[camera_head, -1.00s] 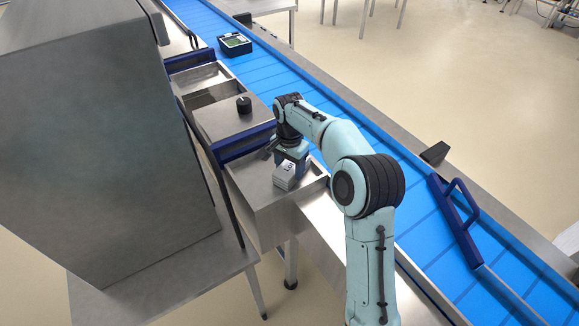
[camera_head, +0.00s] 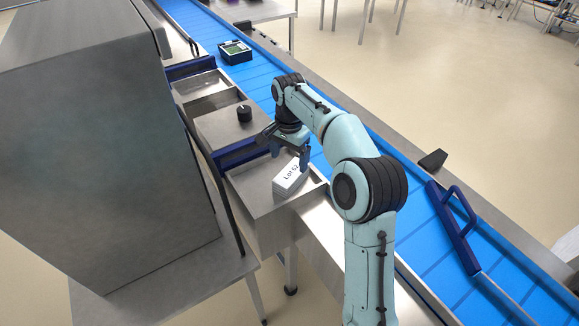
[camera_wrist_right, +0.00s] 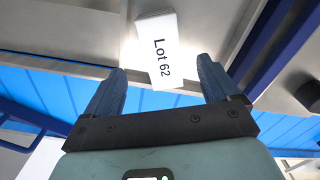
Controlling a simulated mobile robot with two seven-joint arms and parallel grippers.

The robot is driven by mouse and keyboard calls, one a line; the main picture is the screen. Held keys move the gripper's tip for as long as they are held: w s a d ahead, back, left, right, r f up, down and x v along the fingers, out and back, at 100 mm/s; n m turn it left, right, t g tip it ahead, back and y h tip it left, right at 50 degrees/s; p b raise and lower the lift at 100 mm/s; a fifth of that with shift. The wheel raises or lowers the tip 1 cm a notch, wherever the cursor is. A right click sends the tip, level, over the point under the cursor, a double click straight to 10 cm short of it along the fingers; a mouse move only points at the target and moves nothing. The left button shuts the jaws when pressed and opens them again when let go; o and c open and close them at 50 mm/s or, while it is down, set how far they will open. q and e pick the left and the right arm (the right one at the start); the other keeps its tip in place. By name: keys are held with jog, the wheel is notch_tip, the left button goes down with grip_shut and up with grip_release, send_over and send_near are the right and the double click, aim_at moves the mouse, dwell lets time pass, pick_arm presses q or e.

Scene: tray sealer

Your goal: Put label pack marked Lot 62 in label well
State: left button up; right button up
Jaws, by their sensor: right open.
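The label pack marked Lot 62 (camera_head: 289,180), a white-topped stack with grey sides, lies in the shallow steel well (camera_head: 249,188) at the near end of the sealer, towards its right side. My right gripper (camera_head: 290,158) is open above and just behind the pack, apart from it. My left gripper is not in view.
A blue conveyor (camera_head: 400,190) runs along the right, with a blue handled bar (camera_head: 456,222) across it. A dark box with a green top (camera_head: 234,51) is on its far part. A black knob (camera_head: 244,113) stands behind the well. A large steel housing (camera_head: 100,140) fills the left.

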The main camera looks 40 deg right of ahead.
aim_at(289, 175)
notch_tip(289, 175, up, 4)
jog(key=shift+r+p, duration=0.2)
jog(key=shift+p, duration=0.1)
dwell(0.5)
